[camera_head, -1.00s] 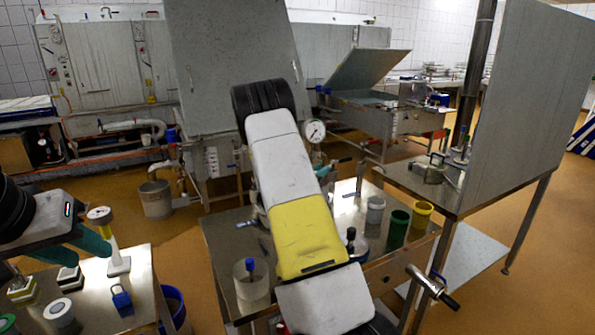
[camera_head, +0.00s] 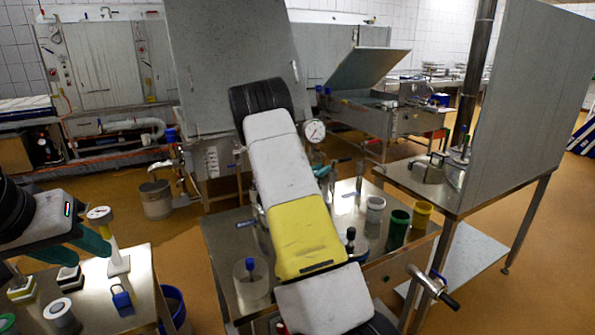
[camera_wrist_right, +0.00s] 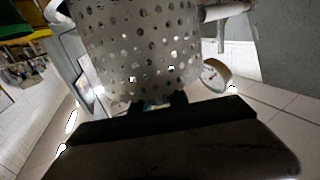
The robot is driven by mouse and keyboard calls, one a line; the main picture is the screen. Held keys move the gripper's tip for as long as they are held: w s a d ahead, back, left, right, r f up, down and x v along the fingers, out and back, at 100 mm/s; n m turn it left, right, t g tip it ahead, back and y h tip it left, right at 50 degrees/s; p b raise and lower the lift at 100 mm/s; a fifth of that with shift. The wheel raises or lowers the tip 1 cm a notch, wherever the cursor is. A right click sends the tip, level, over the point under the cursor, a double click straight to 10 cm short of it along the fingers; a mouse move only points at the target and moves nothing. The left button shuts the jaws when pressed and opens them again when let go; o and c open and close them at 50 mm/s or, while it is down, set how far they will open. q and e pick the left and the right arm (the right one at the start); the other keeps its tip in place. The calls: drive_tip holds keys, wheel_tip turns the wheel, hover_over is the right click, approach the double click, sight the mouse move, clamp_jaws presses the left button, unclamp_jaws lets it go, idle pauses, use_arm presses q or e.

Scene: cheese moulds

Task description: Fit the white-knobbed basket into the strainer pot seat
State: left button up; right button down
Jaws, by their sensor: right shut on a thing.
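A grey basket full of round holes (camera_wrist_right: 140,45) fills the upper middle of the right wrist view. I cannot make out the strainer pot seat for sure. My left gripper (camera_head: 62,266) is open, with its teal fingers spread over the left table and nothing between them.
A tall grey panel (camera_head: 535,100) stands at right. A blue padlock-shaped block (camera_head: 121,298) lies on the left table.

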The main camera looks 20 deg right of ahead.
drive_tip(key=shift+f, duration=3.4)
drive_tip(key=c, duration=1.2)
unclamp_jaws()
drive_tip(key=shift+a+f, duration=0.1)
drive_tip(key=v, duration=0.7)
drive_tip(key=shift+s+a, duration=0.2)
drive_tip(key=shift+a, duration=0.05)
